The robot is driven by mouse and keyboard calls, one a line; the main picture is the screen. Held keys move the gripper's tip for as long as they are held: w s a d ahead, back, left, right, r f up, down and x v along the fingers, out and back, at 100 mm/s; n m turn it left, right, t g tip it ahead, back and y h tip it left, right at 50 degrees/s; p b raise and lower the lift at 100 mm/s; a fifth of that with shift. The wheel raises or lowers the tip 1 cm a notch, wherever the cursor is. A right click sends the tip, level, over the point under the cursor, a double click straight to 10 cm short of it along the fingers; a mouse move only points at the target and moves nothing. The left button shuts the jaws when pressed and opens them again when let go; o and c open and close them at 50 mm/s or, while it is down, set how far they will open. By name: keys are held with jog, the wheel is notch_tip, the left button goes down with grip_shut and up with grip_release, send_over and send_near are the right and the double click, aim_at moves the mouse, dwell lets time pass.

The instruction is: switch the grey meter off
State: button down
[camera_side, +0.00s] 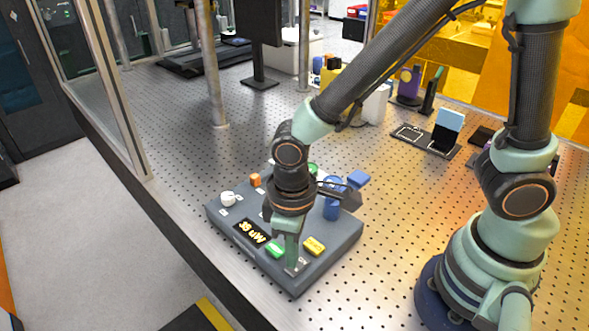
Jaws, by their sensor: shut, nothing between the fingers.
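The grey meter (335,248) is a low box near the table's front edge. It has a lit display (250,232) with yellow characters, a green button (275,250), a yellow button (314,246) and a white knob (228,198). My gripper and wrist hide part of the meter's middle.
A dark stand with a light-blue plate (449,122) is at the right. The perforated table (180,165) is clear left of the meter.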

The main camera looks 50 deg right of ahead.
jog(key=shift+f, duration=0.95)
dwell(0.5)
jog(key=shift+r, duration=3.55)
jog(key=w+d+r+m+t, duration=0.1)
jog(key=d+r+m+t, duration=0.1)
jog(key=d+r, duration=0.4)
jog(key=w+d+r+m+t, duration=0.2)
jog(key=d+r, duration=0.4)
jog(key=d, duration=0.6)
jog(key=shift+d+r+m+t, duration=0.15)
jog(key=shift+m+t, duration=0.65)
jog(key=shift+m, duration=0.2)
